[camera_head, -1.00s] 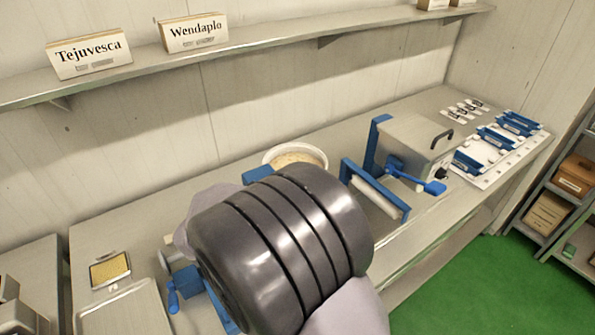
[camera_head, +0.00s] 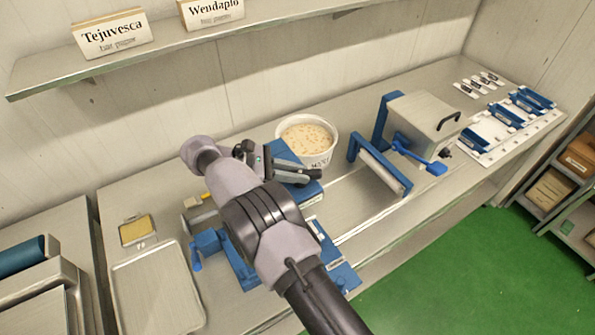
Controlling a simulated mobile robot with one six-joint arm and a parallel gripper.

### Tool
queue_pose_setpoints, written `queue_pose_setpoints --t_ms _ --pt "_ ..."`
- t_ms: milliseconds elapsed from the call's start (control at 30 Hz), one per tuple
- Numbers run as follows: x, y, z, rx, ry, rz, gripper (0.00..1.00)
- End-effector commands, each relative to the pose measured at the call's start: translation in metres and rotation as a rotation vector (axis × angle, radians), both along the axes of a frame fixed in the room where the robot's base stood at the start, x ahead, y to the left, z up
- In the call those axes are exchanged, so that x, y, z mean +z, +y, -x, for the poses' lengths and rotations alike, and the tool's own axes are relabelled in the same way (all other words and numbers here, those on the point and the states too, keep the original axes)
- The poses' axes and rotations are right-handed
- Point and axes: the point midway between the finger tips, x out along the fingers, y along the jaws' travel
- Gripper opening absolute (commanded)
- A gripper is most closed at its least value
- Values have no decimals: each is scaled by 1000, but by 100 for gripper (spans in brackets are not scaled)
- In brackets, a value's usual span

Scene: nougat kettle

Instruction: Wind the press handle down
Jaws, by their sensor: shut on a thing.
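My gripper (camera_head: 302,173) is at the blue press (camera_head: 284,153), just in front of the white tub. Its dark fingers point right and are shut on what looks like the press handle; the held part is small and mostly hidden by the fingers. My arm covers much of the middle of the bench and hides the lower parts of the blue equipment there. A blue crank (camera_head: 197,262) shows left of my arm, apart from the gripper.
A white tub (camera_head: 308,140) with pale, speckled contents stands behind the gripper. Right of it are a blue-framed roller (camera_head: 380,170) and a grey machine (camera_head: 425,122) with a blue lever. A tray (camera_head: 157,295) lies at left. The shelf (camera_head: 180,45) overhangs the back.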

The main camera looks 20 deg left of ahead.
Motion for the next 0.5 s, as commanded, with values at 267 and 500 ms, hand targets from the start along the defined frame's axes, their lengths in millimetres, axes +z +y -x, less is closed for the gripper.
queue_pose_setpoints --t_ms 267,500 --pt "0 0 0 -51 -1 1 0" --pt "0 0 -1 -55 1 1 0"
